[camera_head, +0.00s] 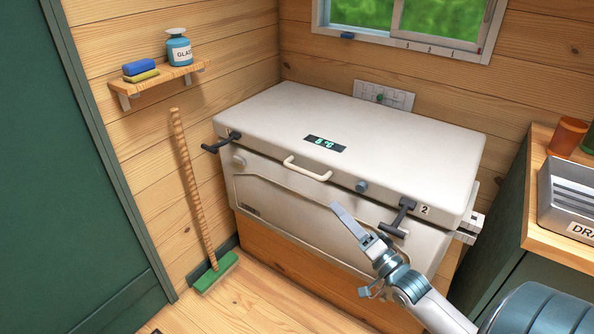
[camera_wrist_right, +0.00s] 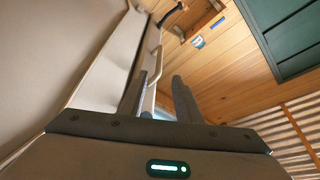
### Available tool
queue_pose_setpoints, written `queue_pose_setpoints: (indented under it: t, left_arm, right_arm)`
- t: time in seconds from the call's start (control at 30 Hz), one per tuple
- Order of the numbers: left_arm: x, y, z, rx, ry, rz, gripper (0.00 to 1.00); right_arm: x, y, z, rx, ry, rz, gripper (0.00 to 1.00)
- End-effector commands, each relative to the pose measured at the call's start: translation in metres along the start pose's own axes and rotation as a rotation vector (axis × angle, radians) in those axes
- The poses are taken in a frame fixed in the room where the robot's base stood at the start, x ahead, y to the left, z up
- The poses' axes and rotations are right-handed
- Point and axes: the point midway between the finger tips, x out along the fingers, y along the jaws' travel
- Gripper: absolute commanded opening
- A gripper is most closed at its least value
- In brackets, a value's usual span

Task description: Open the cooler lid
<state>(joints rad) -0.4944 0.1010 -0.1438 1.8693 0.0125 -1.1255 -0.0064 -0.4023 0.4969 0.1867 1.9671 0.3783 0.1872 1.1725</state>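The cooler (camera_head: 290,220) is a large white chest on a wooden base against the wall. Its lid (camera_head: 400,135) is down, with a green-lit display on top. A cream handle (camera_head: 307,169) is on the lid's front edge and also shows in the right wrist view (camera_wrist_right: 153,70). A dark latch (camera_head: 222,142) marked 1 is at the left front corner, its lever sticking outward. Another dark latch (camera_head: 399,216) marked 2 is at the right front. My right gripper (camera_head: 350,224) is in front of the cooler, just left of latch 2. Its fingers (camera_wrist_right: 160,88) are apart and empty. My left gripper is not visible.
A broom (camera_head: 192,190) leans on the wall left of the cooler. A shelf (camera_head: 160,82) with a bottle (camera_head: 179,48) and sponges is above it. A counter (camera_head: 545,200) with a grey rack (camera_head: 568,195) stands at the right. The floor (camera_head: 270,305) in front is clear.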

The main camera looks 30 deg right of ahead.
Motion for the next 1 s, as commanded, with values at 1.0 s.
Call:
queue_pose_setpoints:
  t: [1.0]
  left_arm:
    - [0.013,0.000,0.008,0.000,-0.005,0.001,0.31]
  right_arm:
    - [0.079,0.000,0.000,-0.002,0.001,0.000,0.31]
